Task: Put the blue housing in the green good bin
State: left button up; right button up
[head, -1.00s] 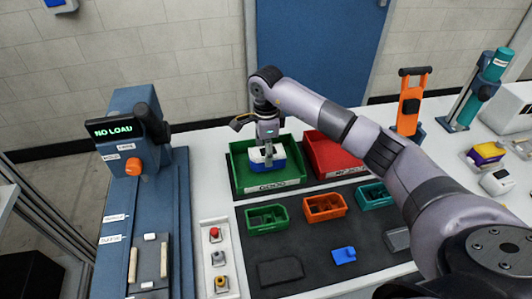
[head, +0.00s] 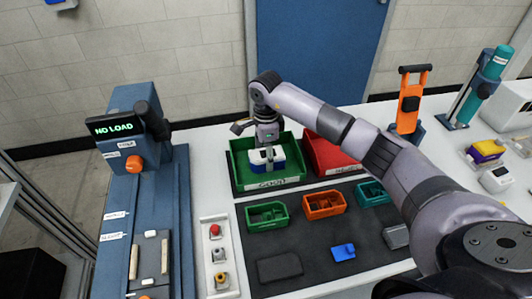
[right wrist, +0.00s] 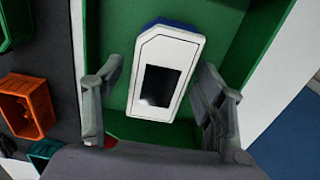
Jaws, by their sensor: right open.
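The blue housing (head: 259,158), with a white top and blue sides, is inside the green good bin (head: 276,183). In the right wrist view the housing (right wrist: 168,50) shows its white face with a dark window and a blue edge at its far end. The green bin's floor (right wrist: 118,100) shows around it. My right gripper (head: 267,150) is down at the bin over the housing. Its fingers (right wrist: 160,76) are spread on either side of the housing, with a gap visible on the left. My left gripper is not in view.
A red bin (head: 330,157) stands right of the green bin. Small green (head: 267,216), orange (head: 324,205) and teal (head: 371,193) trays and a small blue part (head: 343,251) are on the dark mat. A scale-like station reading NO LOAD (head: 113,127) stands left.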

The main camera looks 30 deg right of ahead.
notch_tip(320, 180, up, 12)
jog(key=b, duration=0.3)
jog(key=shift+r, duration=0.15)
dwell(0.4)
